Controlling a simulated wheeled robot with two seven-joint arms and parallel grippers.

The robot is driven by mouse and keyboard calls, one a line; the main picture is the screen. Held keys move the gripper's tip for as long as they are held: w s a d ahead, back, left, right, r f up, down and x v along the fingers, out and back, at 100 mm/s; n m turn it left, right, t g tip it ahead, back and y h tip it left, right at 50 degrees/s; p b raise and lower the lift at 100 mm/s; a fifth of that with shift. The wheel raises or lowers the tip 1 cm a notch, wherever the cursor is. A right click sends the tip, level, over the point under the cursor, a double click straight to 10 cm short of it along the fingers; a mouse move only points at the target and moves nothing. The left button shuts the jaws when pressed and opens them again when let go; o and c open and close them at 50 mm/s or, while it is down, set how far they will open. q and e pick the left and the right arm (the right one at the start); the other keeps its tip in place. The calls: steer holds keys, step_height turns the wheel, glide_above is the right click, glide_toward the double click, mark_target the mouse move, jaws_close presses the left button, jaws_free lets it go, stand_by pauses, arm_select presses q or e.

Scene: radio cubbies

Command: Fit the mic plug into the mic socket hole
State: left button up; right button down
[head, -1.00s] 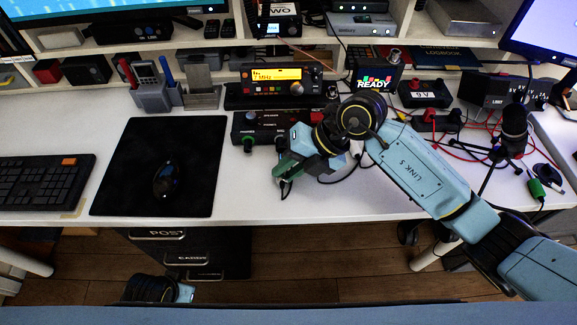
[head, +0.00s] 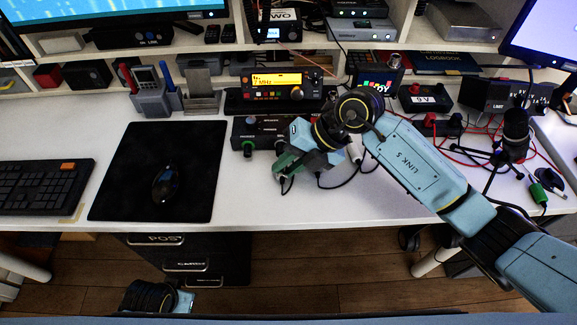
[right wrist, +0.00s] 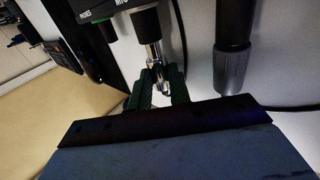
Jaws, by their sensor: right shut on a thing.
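The dark socket box (head: 262,124) stands on the desk below the radio. My right gripper (head: 283,166) is at its front right, its green fingers shut. In the right wrist view my gripper (right wrist: 158,88) is shut on a shiny metal plug (right wrist: 155,67), which I take as the mic plug. The plug points at a black cylindrical socket (right wrist: 146,22) under the box's MIC lettering. Metal and socket appear to meet; I cannot tell how deep the plug sits. In the head view the arm hides this spot. My left gripper's fingers are not in view.
A loose cable with a pale plug (head: 355,153) lies right of the gripper. Red cables and a tripod (head: 492,165) crowd the right. The mouse mat (head: 130,165) lies left; the desk front is clear.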

steer(key=shift+w, duration=0.85)
steer(key=c, duration=1.2)
jaws_free()
steer(key=shift+c, duration=0.2)
steer(key=shift+f, duration=0.1)
steer(key=shift+d+f, duration=0.1)
